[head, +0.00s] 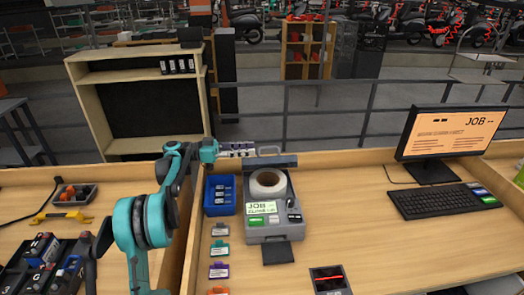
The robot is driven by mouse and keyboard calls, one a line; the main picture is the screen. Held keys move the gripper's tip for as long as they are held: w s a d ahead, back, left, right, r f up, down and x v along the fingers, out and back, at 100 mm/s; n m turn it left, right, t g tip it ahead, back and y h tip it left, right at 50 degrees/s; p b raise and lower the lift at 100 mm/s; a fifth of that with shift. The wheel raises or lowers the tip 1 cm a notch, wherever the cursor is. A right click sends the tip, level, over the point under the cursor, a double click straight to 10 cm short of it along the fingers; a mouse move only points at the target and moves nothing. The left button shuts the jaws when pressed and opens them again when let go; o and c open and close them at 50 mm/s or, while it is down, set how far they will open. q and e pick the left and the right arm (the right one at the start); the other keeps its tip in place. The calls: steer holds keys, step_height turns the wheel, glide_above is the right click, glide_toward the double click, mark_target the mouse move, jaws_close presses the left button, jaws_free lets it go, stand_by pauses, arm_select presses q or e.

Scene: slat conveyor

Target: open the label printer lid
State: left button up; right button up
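The label printer (262,232) stands on the wooden table, a grey box with a small green-and-white screen marked JOB on its front. A white label roll (268,184) lies exposed in its top. The printer's dark grey lid (284,161) stands raised behind the roll, so the printer looks open. My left gripper (264,150) reaches in from the left, with its fingers at the top edge of the lid. Whether it touches the lid, and whether its fingers are apart, is too small to tell. My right gripper is out of view.
A blue bin (219,196) stands left of the printer, with several coloured tags in a column below it. A monitor (453,135) and keyboard (444,200) are at the right. A dark scanner pad (329,280) lies in front. The table between printer and keyboard is clear.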

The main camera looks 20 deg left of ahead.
mark_target(262, 148)
arm_select(q)
steer(key=b+x, duration=0.1)
steer(key=x, duration=0.4)
steer(key=shift+w+d, duration=0.1)
steer(key=shift+d, duration=0.1)
jaws_close()
